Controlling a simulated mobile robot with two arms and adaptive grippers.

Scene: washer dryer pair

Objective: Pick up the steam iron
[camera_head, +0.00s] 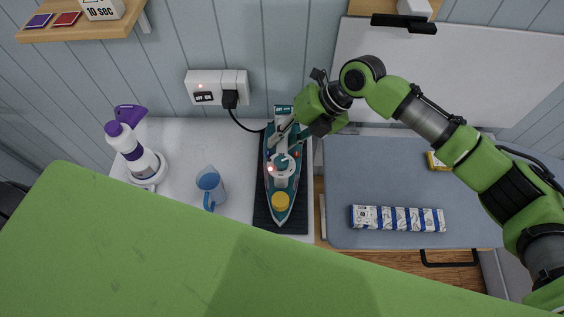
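The steam iron (282,190), teal and white with a yellow round part near its tip, lies on a dark rest (296,222), its tip toward the bottom of the picture. A red light shows on it. My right gripper (285,134) comes in from the right and its fingers are at the rear part of the iron's handle. The fingers overlap the handle, so I cannot tell whether they are closed on it. The iron appears to rest on the dark rest. My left gripper is not in view.
A white and purple spray bottle (136,152) and a blue-handled cup (210,186) stand left of the iron. A black cord runs from the wall socket (217,88) to the iron. A grey ironing surface (375,180) on the right holds a long striped package (398,218).

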